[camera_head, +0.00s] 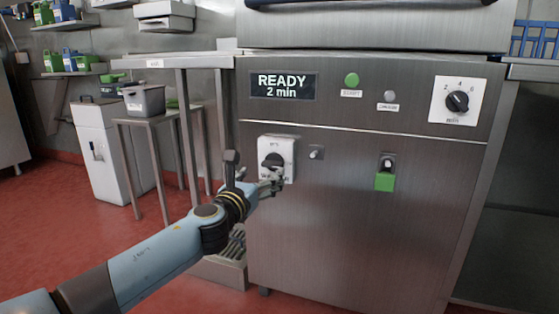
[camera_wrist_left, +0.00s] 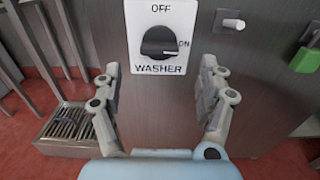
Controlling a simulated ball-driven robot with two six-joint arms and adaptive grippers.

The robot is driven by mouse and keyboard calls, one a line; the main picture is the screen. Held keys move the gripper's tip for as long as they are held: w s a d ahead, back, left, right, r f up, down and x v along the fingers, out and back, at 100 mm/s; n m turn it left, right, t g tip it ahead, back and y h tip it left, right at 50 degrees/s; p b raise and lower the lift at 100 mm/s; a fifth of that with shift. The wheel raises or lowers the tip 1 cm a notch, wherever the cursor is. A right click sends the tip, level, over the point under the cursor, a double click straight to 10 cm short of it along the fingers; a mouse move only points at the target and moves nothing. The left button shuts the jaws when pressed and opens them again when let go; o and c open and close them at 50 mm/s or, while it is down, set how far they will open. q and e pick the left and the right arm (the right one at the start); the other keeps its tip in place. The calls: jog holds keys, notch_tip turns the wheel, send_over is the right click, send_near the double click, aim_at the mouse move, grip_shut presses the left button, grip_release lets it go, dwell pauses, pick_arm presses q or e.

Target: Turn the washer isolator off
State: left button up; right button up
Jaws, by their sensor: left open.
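The washer isolator (camera_head: 276,158) is a white plate with a black rotary knob on the steel front of the washer (camera_head: 340,215). In the left wrist view the isolator plate (camera_wrist_left: 143,54) reads OFF at the top, ON at the right and WASHER below. The knob (camera_wrist_left: 160,42) has a white mark that points right, at ON. My left gripper (camera_head: 270,182) is in front of the plate's lower part. In the wrist view my left gripper (camera_wrist_left: 163,88) is open, its fingers apart below the knob, with nothing between them. My right gripper is not in view.
The display (camera_head: 283,86) reads READY 2 min. A green button (camera_head: 352,80), a numbered dial (camera_head: 457,100) and a green tag (camera_head: 385,181) are on the same front. A steel table (camera_head: 160,117) stands at left. A floor drain grate (camera_wrist_left: 67,123) lies below.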

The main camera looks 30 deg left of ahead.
aim_at(270, 167)
pick_arm(q)
jog(key=x, duration=0.5)
jog(key=shift+w+f+b, duration=0.1)
jog(key=shift+b, duration=0.25)
jog(key=shift+w+a, duration=0.1)
jog(key=shift+w, duration=0.1)
jog(key=shift+w+a, duration=0.1)
jog(key=shift+w, duration=0.45)
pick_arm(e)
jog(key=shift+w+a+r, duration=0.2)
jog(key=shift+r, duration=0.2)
pick_arm(q)
jog(key=shift+c, duration=0.3)
